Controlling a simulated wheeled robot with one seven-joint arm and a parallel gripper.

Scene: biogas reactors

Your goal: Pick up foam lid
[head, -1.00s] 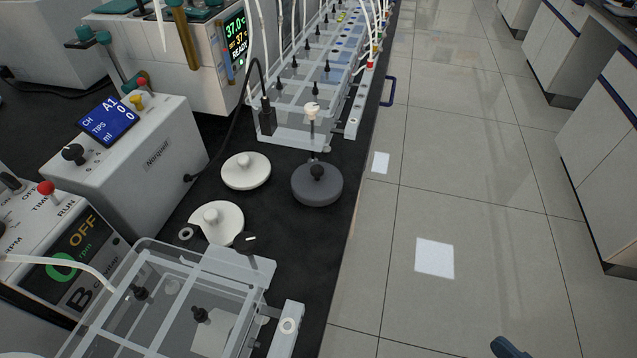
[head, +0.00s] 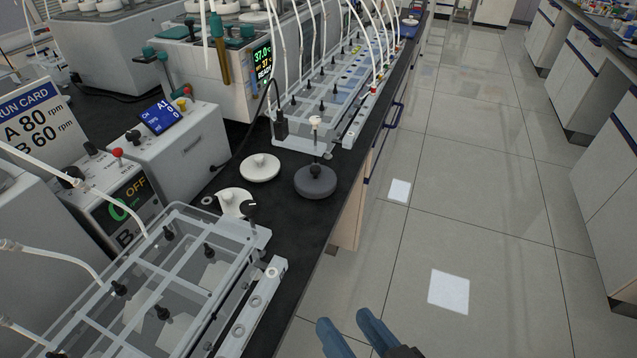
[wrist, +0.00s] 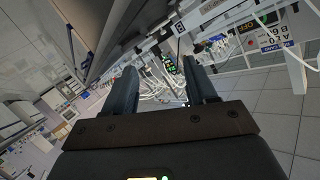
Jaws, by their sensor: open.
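I cannot tell for sure which one is the foam lid. My gripper (head: 347,322) is open and empty at the bottom of the head view, over the floor, to the right of the bench and well apart from the lids. In the wrist view its two fingers (wrist: 162,78) stand apart with nothing between them; no lid is recognisable there.
A clear-topped bath (head: 165,275) stands at the near left, and a longer clear bath with tubes (head: 330,95) stands behind the lids. Control boxes (head: 180,150) stand to the left. A white-topped post rises behind the grey lid. The tiled floor (head: 480,200) right of the bench is free.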

